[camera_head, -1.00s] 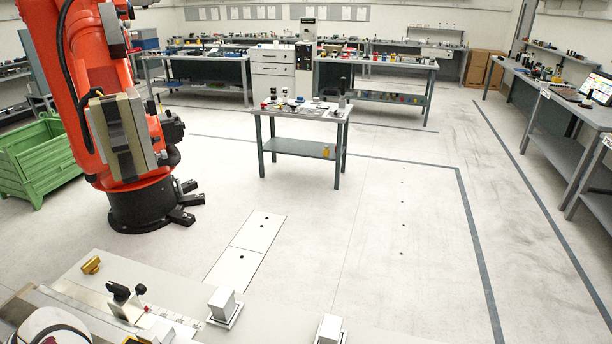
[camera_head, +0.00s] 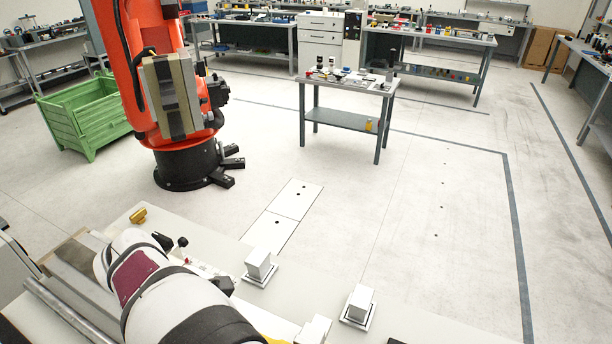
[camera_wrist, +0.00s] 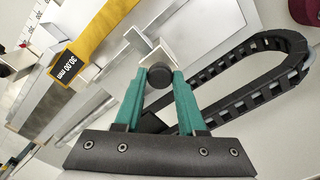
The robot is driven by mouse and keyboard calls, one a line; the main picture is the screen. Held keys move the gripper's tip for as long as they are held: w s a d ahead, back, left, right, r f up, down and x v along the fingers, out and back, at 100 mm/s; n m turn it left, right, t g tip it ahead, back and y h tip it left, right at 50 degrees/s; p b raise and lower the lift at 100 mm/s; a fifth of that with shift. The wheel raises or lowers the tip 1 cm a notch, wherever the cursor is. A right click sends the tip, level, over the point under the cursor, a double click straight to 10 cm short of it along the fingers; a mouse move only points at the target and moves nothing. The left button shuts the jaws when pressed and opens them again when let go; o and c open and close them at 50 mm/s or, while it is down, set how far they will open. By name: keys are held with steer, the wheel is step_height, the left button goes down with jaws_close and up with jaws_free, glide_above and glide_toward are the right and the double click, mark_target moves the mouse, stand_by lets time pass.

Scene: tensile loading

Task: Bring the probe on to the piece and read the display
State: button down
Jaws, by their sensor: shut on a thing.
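In the wrist view my gripper (camera_wrist: 159,80) has two teal fingers closed on a dark round knob (camera_wrist: 159,76). A pale angled bracket (camera_wrist: 150,48) is close behind the knob. I cannot tell whether the knob belongs to the probe. A yellow gauge body (camera_wrist: 95,32) lies at upper left, and its black display (camera_wrist: 66,68) shows tilted digits that look like 30.00 mm. In the head view my white arm hides the gripper and the display. I cannot single out the piece; pale metal surfaces lie under the gauge.
A black cable chain (camera_wrist: 245,85) curves to the right of my gripper. On the bench, square metal blocks stand on plates (camera_head: 258,265) (camera_head: 358,303), and a small brass block (camera_head: 138,215) is at its far left. A red robot arm (camera_head: 165,90) stands beyond the bench.

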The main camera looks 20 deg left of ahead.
steer(key=shift+w, duration=2)
steer(key=c, duration=0.5)
jaws_free()
steer(key=shift+r, duration=0.1)
step_height(320, 180, up, 16)
steer(key=shift+f, duration=0.2)
